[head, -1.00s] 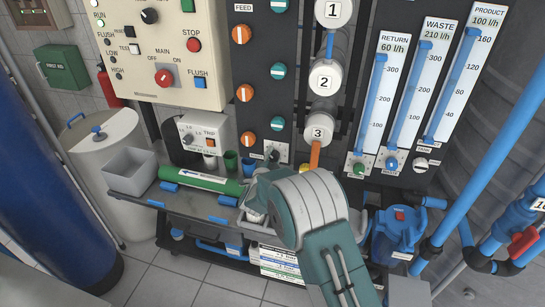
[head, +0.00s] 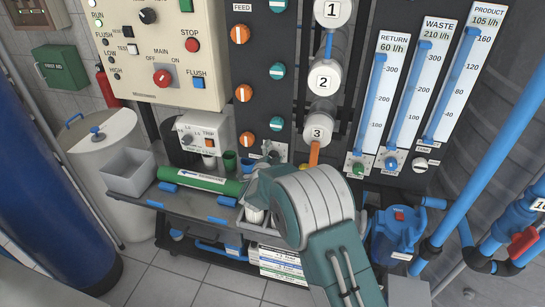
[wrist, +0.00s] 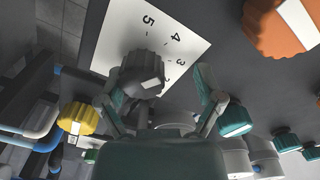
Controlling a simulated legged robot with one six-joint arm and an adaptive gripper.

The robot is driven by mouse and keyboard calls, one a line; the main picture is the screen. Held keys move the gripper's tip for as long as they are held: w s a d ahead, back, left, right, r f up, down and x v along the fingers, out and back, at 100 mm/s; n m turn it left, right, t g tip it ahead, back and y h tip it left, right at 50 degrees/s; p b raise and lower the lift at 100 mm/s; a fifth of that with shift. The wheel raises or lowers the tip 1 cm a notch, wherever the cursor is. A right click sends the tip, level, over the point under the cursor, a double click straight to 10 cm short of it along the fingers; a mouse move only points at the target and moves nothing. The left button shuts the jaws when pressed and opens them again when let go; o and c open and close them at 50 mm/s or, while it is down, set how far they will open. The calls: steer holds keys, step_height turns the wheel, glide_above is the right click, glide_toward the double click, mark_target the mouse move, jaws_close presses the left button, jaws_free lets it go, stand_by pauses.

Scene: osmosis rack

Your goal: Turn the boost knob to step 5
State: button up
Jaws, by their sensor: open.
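The boost knob (wrist: 138,74) is dark grey with a white mark, on a white dial plate (wrist: 118,28) whose numbers 5, 4 and 3 show in the wrist view. The white mark faces the lower right, away from the 5; the exact step cannot be read. My gripper (wrist: 155,84) is open, one finger on each side of the knob in the picture. The right finger has a visible gap to it; contact on the left cannot be told. In the head view the small boost knob (head: 267,150) sits low on the dark panel, just above my wrist, which hides the fingers.
An orange knob (wrist: 278,25) and a yellow knob (wrist: 78,117) flank the dial in the wrist view. The green cartridge (head: 200,181) and a grey bin (head: 129,176) lie left of my arm. Flow meters (head: 407,95) stand to the right, a blue filter housing (head: 397,235) below them.

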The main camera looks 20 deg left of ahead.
mark_target(273, 152)
steer(key=r, duration=0.8)
steer(key=shift+a, duration=0.2)
steer(key=shift+d+f, duration=0.1)
